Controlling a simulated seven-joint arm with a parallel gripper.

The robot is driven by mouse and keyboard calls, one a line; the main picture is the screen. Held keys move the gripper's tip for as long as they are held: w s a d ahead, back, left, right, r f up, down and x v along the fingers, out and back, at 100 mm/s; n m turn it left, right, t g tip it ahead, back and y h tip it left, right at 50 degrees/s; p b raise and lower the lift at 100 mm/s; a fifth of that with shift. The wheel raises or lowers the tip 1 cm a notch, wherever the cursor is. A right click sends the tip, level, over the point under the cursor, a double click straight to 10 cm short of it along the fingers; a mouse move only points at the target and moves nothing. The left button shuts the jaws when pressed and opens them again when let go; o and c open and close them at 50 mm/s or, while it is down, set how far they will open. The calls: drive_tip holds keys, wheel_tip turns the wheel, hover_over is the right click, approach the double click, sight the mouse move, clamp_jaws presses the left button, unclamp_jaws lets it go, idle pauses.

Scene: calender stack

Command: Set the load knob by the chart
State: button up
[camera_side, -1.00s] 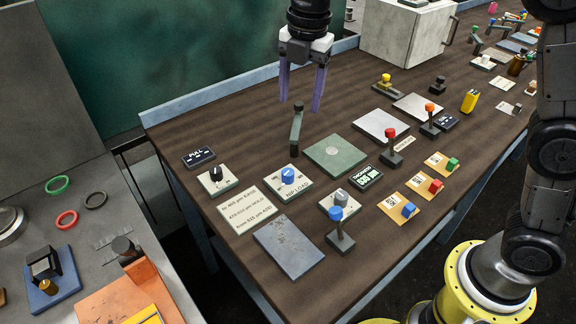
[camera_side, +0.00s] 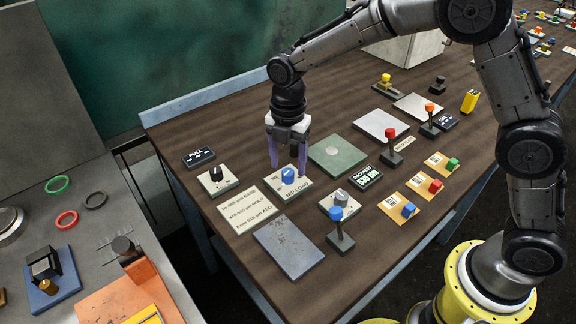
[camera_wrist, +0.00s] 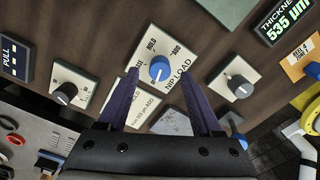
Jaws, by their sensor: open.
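The load knob (camera_side: 288,176) is blue and sits on a white plate (camera_side: 302,191) lettered NIP LOAD. In the wrist view the knob (camera_wrist: 159,69) shows ahead of my fingers, with EASE, HOLD and a third mark around it. My gripper (camera_side: 288,168) is open just above the knob, with purple fingers; in the wrist view my gripper (camera_wrist: 160,85) has one finger on each side below the knob. I cannot tell whether they touch it. The chart (camera_side: 249,208) is a pale card with printed lines beside the plate. The thickness display (camera_wrist: 287,22) reads 535 µm.
A black knob (camera_side: 215,173) on a plate and a PULL display (camera_side: 199,157) stand to the left. A grey knob (camera_side: 340,197) and a blue-topped lever (camera_side: 339,230) stand to the right. A green plate (camera_side: 335,154) lies behind. A grey plate (camera_side: 289,247) lies in front.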

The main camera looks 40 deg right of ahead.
drive_tip(key=shift+f, duration=0.95)
clamp_jaws()
